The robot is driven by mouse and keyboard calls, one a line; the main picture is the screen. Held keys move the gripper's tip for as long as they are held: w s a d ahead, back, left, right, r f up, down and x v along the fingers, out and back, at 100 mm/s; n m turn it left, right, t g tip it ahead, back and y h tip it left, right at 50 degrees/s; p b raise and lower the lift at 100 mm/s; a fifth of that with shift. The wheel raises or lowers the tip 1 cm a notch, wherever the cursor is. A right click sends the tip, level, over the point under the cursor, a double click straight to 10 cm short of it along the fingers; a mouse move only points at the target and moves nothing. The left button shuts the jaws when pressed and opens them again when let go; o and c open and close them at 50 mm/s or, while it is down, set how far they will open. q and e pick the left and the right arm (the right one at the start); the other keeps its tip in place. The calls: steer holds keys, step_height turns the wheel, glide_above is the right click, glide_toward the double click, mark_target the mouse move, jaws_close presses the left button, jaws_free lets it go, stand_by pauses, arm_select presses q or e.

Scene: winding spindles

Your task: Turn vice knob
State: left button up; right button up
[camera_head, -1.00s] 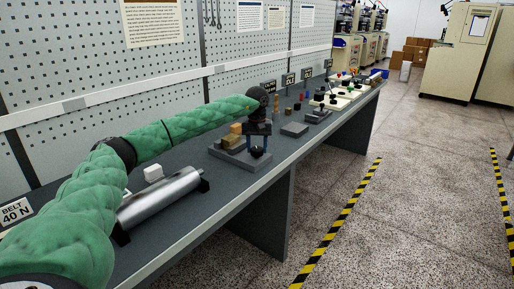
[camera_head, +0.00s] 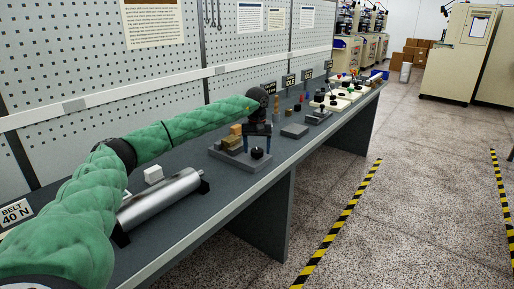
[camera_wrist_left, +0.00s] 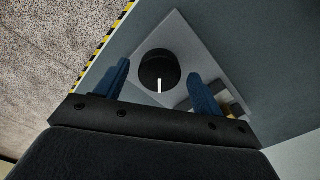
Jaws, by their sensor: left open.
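The vice knob (camera_head: 257,154) is a dark round knob on the front part of a grey vice base (camera_head: 226,157). In the left wrist view the knob (camera_wrist_left: 158,66) shows from above with a white mark on its near edge. My left gripper (camera_head: 257,146) points down over the knob. Its two blue fingers (camera_wrist_left: 158,74) are open, one on each side of the knob, with gaps between them and it. The fingertips appear above the knob, not touching it. My right gripper is out of view.
Tan blocks (camera_head: 233,139) sit on the vice base beside the knob. A metal roller (camera_head: 160,198) and a white block (camera_head: 153,174) lie nearer on the bench. A flat grey plate (camera_head: 294,131) and other fixtures stand farther along. The bench's front edge is close to the vice.

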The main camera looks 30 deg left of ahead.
mark_target(257, 150)
arm_select(q)
steer(key=shift+r, duration=0.55)
step_height(257, 150, up, 5)
steer(key=shift+b, duration=0.45)
steer(key=shift+r, duration=0.85)
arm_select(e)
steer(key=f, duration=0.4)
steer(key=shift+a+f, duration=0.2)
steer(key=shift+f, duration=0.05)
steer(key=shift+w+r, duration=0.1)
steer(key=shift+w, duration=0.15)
